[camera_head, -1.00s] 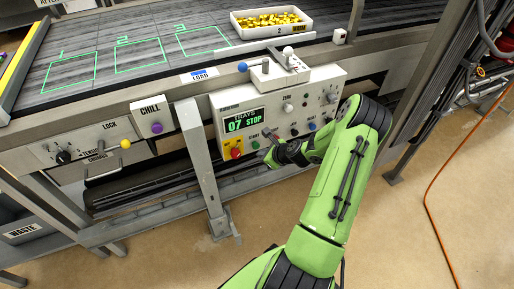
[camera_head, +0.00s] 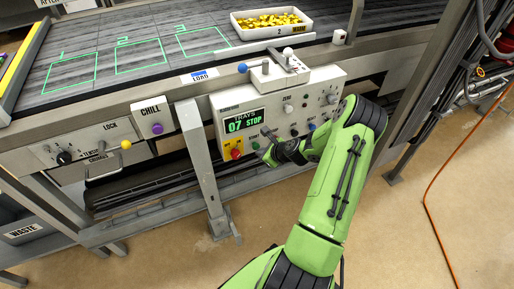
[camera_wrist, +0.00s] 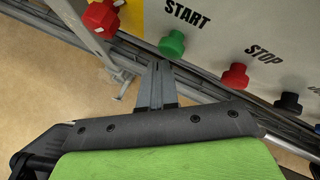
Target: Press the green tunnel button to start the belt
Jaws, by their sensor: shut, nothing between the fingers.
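The green button (camera_wrist: 172,43), under the word START, sits on the pale control panel in the wrist view. It also shows small in the head view (camera_head: 255,145). My gripper (camera_wrist: 156,66) is shut and empty. In the wrist view its fingertips appear just below and slightly left of the green button; I cannot tell whether they touch it. In the head view my gripper (camera_head: 266,131) is in front of the panel, just right of the green button.
A tray of yellow pieces (camera_head: 240,32) stands on the belt. A grey post (camera_head: 201,160) stands left of the panel.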

